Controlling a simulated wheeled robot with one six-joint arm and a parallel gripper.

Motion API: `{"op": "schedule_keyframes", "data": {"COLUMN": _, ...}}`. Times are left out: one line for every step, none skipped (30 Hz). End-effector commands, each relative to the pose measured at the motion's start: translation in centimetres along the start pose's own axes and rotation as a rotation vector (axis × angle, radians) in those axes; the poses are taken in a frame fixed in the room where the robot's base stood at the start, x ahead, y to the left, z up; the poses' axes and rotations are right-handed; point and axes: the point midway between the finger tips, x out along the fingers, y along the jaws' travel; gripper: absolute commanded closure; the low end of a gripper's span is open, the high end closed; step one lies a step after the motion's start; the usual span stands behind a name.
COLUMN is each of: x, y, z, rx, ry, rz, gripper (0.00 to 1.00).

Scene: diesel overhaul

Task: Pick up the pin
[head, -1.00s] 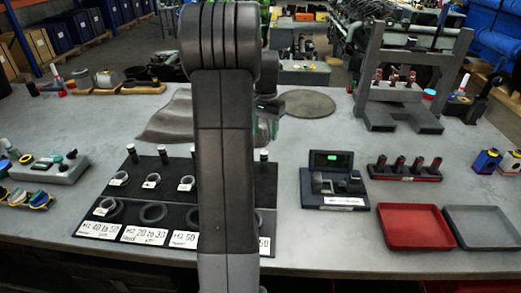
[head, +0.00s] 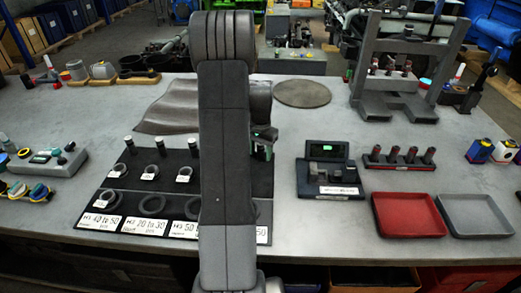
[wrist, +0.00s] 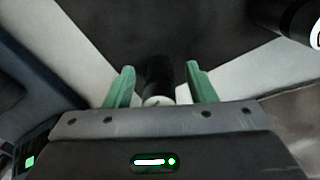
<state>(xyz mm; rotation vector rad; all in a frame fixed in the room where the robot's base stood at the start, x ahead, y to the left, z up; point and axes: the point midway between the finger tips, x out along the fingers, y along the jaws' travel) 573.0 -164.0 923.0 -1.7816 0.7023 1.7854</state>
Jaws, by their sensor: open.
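My gripper shows in the wrist view (wrist: 161,88) with its two green fingers open. A dark cylindrical pin (wrist: 158,72) with a pale end stands between the fingers, with gaps on both sides. In the head view my gripper (head: 263,143) is partly hidden behind my arm, at the right end of the black mat (head: 262,180). The pin between the fingers cannot be made out there. Another dark cylinder (wrist: 296,18) shows at the wrist view's upper right.
Several dark rings and white label cards (head: 145,226) lie on the mat. A black gauge stand (head: 327,172) is right of the mat, with a rack of small parts (head: 399,160) and red (head: 408,217) and grey (head: 484,215) trays beyond. A grey press frame (head: 412,60) stands behind.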

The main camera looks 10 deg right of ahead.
Motion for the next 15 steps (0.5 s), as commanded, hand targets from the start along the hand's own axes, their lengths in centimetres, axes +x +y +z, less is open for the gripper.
{"op": "schedule_keyframes", "data": {"x": 0.35, "y": 0.02, "z": 0.00, "rx": 0.000, "ry": 0.000, "rz": 0.000, "gripper": 0.49}}
{"op": "schedule_keyframes", "data": {"x": 0.53, "y": 0.02, "z": 0.00, "rx": 0.000, "ry": 0.000, "rz": 0.000, "gripper": 0.49}}
{"op": "schedule_keyframes", "data": {"x": 0.68, "y": 0.02, "z": 0.00, "rx": 0.000, "ry": 0.000, "rz": 0.000, "gripper": 0.49}}
{"op": "schedule_keyframes", "data": {"x": 0.75, "y": 0.02, "z": -0.01, "rx": 0.000, "ry": 0.000, "rz": 0.000, "gripper": 0.49}}
{"op": "schedule_keyframes", "data": {"x": 0.78, "y": 0.02, "z": -0.01, "rx": 0.000, "ry": 0.001, "rz": 0.000, "gripper": 0.49}}
{"op": "schedule_keyframes", "data": {"x": 0.78, "y": 0.01, "z": -0.02, "rx": 0.000, "ry": 0.001, "rz": -0.001, "gripper": 0.49}}
{"op": "schedule_keyframes", "data": {"x": 0.77, "y": 0.01, "z": -0.02, "rx": 0.000, "ry": 0.001, "rz": -0.001, "gripper": 0.49}}
{"op": "schedule_keyframes", "data": {"x": 0.77, "y": 0.01, "z": -0.02, "rx": 0.000, "ry": 0.001, "rz": -0.001, "gripper": 0.49}}
{"op": "schedule_keyframes", "data": {"x": 0.77, "y": 0.01, "z": -0.02, "rx": 0.000, "ry": 0.001, "rz": -0.001, "gripper": 0.49}}
{"op": "schedule_keyframes", "data": {"x": 0.76, "y": 0.01, "z": -0.02, "rx": 0.000, "ry": 0.001, "rz": -0.001, "gripper": 0.53}}
{"op": "schedule_keyframes", "data": {"x": 0.76, "y": 0.01, "z": -0.03, "rx": 0.000, "ry": 0.001, "rz": -0.001, "gripper": 0.59}}
{"op": "schedule_keyframes", "data": {"x": 0.75, "y": 0.01, "z": -0.03, "rx": 0.000, "ry": 0.001, "rz": -0.001, "gripper": 0.67}}
{"op": "schedule_keyframes", "data": {"x": 0.75, "y": 0.01, "z": -0.03, "rx": 0.000, "ry": 0.001, "rz": -0.001, "gripper": 0.73}}
{"op": "schedule_keyframes", "data": {"x": 0.75, "y": 0.01, "z": -0.03, "rx": 0.000, "ry": 0.001, "rz": -0.001, "gripper": 0.79}}
{"op": "schedule_keyframes", "data": {"x": 0.74, "y": 0.01, "z": -0.03, "rx": 0.000, "ry": 0.001, "rz": -0.001, "gripper": 0.87}}
